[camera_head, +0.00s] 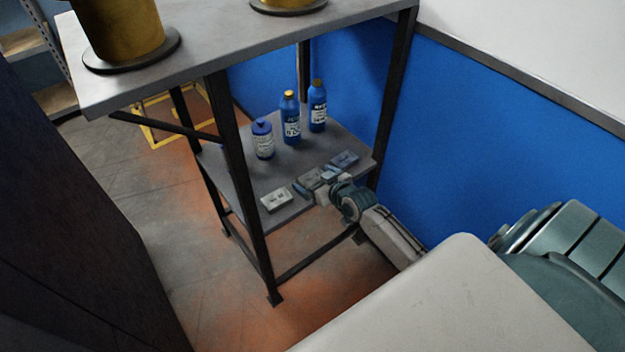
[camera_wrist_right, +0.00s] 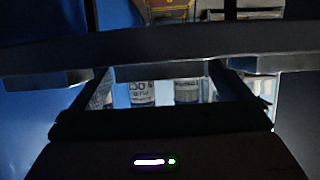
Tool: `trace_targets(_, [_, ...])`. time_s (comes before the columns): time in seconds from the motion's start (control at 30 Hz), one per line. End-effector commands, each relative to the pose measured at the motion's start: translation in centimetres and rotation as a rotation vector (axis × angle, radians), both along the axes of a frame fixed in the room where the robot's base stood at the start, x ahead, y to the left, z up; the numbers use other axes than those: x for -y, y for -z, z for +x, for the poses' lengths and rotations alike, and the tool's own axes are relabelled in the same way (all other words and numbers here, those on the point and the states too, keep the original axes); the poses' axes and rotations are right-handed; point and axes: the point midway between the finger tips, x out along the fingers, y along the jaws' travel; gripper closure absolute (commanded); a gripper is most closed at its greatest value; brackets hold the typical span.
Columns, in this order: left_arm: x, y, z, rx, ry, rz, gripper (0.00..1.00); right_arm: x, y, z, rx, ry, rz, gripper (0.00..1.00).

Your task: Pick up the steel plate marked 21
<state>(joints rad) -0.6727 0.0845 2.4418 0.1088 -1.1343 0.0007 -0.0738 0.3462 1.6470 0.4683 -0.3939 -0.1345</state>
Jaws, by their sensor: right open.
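Several small grey steel plates lie in a row on the lower shelf in the head view: a pale one (camera_head: 276,200) at the front left, a darker one (camera_head: 308,179) in the middle and a bluish one (camera_head: 344,159) at the back right. I cannot read a 21 on any of them. My right gripper (camera_head: 323,190) is low at the shelf's right edge, close to the middle plates and partly covering that area. In the right wrist view its two fingers (camera_wrist_right: 160,82) stand apart, with no plate clearly held between them. My left gripper is out of view.
The lower shelf (camera_head: 240,170) holds three blue bottles behind the plates: a squat one (camera_head: 263,140) and two taller ones (camera_head: 291,118) (camera_head: 318,106). Dark table legs (camera_head: 232,160) and the upper top (camera_head: 225,50) enclose the shelf. A blue wall (camera_head: 450,140) stands to the right.

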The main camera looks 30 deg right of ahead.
Motion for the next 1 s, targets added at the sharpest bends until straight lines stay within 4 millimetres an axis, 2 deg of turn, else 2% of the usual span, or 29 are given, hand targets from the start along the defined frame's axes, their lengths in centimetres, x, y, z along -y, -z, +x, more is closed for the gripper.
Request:
trace_targets(0.07, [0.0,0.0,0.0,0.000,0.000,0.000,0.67,0.0,0.0,0.0,0.000,0.000,0.000,0.04])
trace_targets(0.4, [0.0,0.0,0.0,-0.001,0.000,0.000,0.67,0.0,0.0,0.0,0.000,0.000,0.001,0.69])
trace_targets(0.77, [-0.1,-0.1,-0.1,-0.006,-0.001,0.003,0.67,0.0,-0.7,0.0,0.005,-0.001,0.001,0.69])
trace_targets(1.0, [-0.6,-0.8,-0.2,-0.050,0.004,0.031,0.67,0.0,-3.0,0.1,0.006,-0.002,0.000,0.69])
